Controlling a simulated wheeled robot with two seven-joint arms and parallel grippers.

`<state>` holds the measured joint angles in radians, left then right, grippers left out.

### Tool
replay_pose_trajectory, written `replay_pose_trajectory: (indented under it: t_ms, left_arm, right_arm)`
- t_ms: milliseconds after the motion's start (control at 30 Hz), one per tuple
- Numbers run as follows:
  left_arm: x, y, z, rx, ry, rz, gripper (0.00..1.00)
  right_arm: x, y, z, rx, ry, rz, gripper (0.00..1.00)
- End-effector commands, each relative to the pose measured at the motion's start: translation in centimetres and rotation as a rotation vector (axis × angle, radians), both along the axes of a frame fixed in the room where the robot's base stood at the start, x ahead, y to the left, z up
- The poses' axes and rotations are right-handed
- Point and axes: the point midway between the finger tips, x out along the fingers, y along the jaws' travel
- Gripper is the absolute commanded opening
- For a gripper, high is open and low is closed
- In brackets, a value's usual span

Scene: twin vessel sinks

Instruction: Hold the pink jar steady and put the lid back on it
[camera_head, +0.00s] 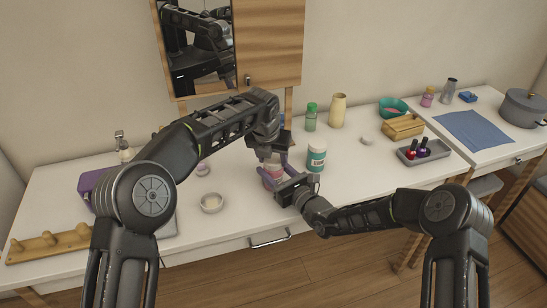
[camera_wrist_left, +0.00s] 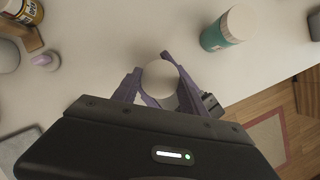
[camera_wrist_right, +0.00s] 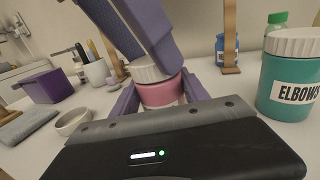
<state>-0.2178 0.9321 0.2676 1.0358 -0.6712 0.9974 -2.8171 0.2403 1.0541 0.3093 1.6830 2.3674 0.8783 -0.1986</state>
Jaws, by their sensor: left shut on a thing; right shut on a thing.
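The pink jar (camera_wrist_right: 160,93) stands upright on the white counter in the right wrist view, between the purple fingers of my right gripper (camera_head: 275,183), which is shut on it from the side. The white ribbed lid (camera_wrist_right: 153,72) is right on top of the jar's mouth; I cannot tell whether it is fully seated. My left gripper (camera_head: 273,160) comes from above and is shut on the lid, whose round top (camera_wrist_left: 160,76) shows between its fingers in the left wrist view. In the head view both grippers mostly hide jar and lid.
A teal jar labelled "ELBOWS" (camera_wrist_right: 290,82) stands close right of the pink jar. A small white dish (camera_head: 212,203) is to the left. A green bottle (camera_head: 311,117) and cream vase (camera_head: 337,110) stand behind. A wooden peg rack (camera_head: 50,243) lies far left.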

Motion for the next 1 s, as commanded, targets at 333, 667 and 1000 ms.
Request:
replay_pose_trajectory:
  t_ms: [333,667,1000]
  left_arm:
    - [0.0,0.0,0.1,0.000,-0.001,-0.004,0.59]
    - [0.0,0.0,0.1,0.001,-0.001,-0.003,0.72]
    - [0.0,-0.1,2.6,-0.001,-0.004,-0.004,0.72]
  right_arm:
    - [0.0,-0.1,0.0,0.000,0.001,-0.002,0.00]
    - [0.0,-0.1,0.0,0.001,0.001,-0.002,0.00]
    - [0.0,-0.1,0.0,0.001,0.001,-0.001,0.00]
